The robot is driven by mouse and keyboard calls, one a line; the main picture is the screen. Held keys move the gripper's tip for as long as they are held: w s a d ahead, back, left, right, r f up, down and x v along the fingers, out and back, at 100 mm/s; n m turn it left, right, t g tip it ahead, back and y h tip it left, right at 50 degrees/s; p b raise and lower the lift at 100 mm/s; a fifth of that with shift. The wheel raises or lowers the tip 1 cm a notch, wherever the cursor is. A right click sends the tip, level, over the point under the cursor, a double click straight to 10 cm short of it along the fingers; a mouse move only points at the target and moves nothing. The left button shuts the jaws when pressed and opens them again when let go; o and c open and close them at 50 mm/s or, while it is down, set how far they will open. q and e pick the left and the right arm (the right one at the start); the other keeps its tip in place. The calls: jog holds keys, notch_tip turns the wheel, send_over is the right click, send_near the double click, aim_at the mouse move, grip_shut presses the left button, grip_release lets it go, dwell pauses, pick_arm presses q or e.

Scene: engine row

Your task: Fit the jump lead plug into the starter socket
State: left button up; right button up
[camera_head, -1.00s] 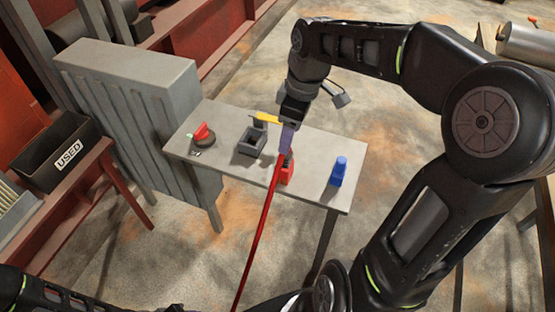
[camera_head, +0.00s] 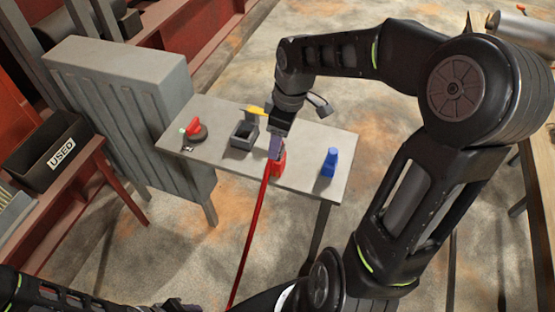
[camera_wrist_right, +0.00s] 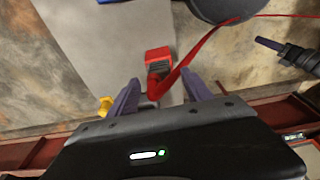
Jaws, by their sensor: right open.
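The red jump lead plug (camera_head: 279,165) is on the grey table, with its red lead (camera_head: 250,235) running off toward me. It also shows in the right wrist view (camera_wrist_right: 158,65). The grey starter socket (camera_head: 243,135), an open-topped box with a yellow part (camera_head: 254,110), is left of the plug. My right gripper (camera_head: 274,150) is open at the plug; in the wrist view its purple fingers (camera_wrist_right: 160,98) lie either side of the plug's near end. Contact cannot be told. My left gripper (camera_wrist_right: 268,44) shows small at the right of the wrist view; its jaw state is unclear.
A blue plug-like piece (camera_head: 329,162) stands right of the red plug. A round dark base with a red key (camera_head: 194,127) is at the table's left. A tall grey cabinet (camera_head: 120,90) and a black bin marked USED (camera_head: 45,160) are further left.

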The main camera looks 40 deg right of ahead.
aim_at(279, 166)
jog(key=f, duration=0.3)
jog(key=shift+w+a+f, duration=0.15)
jog(key=shift+w, duration=0.05)
jog(key=shift+c, duration=0.6)
grip_shut()
dwell(1.0)
